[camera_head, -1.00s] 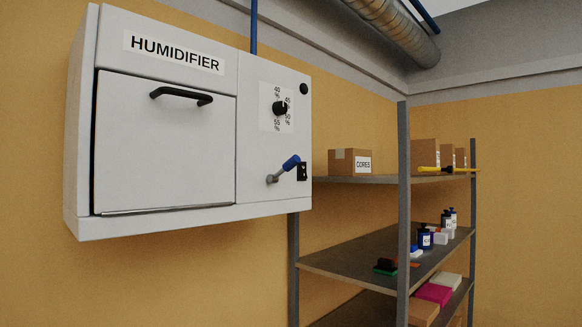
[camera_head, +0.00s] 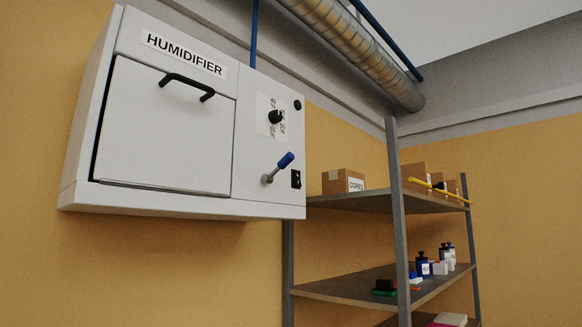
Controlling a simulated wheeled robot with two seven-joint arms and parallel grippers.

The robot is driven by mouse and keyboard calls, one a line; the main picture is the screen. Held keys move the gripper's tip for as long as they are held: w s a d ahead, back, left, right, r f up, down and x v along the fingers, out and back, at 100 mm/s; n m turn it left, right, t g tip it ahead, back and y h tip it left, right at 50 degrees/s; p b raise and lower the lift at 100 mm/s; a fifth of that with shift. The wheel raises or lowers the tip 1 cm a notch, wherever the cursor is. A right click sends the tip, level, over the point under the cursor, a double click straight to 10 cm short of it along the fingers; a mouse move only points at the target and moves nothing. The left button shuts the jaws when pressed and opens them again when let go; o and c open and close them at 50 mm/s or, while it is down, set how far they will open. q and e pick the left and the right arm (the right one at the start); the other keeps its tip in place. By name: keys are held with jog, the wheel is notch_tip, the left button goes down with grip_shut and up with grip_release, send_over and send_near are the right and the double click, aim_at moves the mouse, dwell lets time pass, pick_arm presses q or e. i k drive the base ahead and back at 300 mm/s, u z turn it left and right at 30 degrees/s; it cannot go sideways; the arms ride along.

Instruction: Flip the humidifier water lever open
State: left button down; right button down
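The humidifier (camera_head: 165,130) is a white box on the yellow wall at the left. Its front has a large door with a black bar handle (camera_head: 187,84) and a narrow control panel on the right. The water lever (camera_head: 278,167) is on the lower part of that panel. It has a grey stem and a blue grip, and it slants up to the right from its pivot. Neither of my grippers is in the head view, and nothing touches the lever.
A black dial (camera_head: 275,117) is above the lever and a black switch (camera_head: 296,179) is just right of it. A grey shelf rack (camera_head: 398,220) with boxes and bottles stands to the right. A pipe (camera_head: 360,45) runs overhead. The space before the panel looks clear.

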aim_at(287, 159)
jog(key=z, duration=1.75)
jog(key=i, duration=1.5)
jog(key=u, duration=3.7)
